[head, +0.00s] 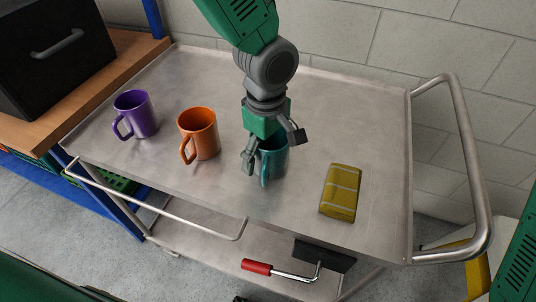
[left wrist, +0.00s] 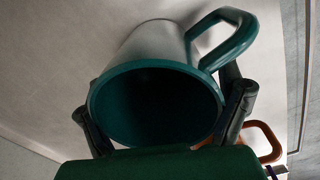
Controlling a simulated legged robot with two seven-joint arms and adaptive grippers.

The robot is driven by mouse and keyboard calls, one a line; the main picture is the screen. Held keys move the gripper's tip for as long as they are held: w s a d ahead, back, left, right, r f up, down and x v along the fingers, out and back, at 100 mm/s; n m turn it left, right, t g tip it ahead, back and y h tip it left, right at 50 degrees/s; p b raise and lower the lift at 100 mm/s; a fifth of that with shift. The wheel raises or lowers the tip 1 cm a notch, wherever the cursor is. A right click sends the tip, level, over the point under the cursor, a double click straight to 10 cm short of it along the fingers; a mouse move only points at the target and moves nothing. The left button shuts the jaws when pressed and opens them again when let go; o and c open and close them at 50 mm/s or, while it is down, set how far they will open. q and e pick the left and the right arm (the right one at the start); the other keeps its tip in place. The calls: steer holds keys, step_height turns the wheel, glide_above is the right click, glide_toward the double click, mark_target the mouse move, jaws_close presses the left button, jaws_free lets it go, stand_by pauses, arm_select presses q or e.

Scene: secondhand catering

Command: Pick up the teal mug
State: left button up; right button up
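The teal mug (head: 276,160) stands upright on the steel trolley top (head: 320,125), its handle toward the near edge. My left gripper (head: 272,146) is above it, pointing down, with its fingers spread on either side of the mug. In the left wrist view the mug's open mouth (left wrist: 155,105) faces the camera and its handle is at upper right. The left gripper (left wrist: 165,118) there has one finger at each side of the rim; I see no clear grip. The mug partly hides the fingers. My right gripper is out of view.
An orange mug (head: 203,133) and a purple mug (head: 140,112) stand left of the teal mug. A yellow wrapped block (head: 341,192) lies to its right. The trolley has a raised tubular handle (head: 474,170) at right. A red-handled lever (head: 257,267) shows below the near edge.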

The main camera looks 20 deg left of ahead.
arm_select(q)
steer(key=shift+d, duration=0.4)
steer(key=c, duration=1.3)
steer(key=shift+s+d, duration=0.1)
steer(key=shift+d, duration=0.35)
steer(key=shift+a, duration=0.15)
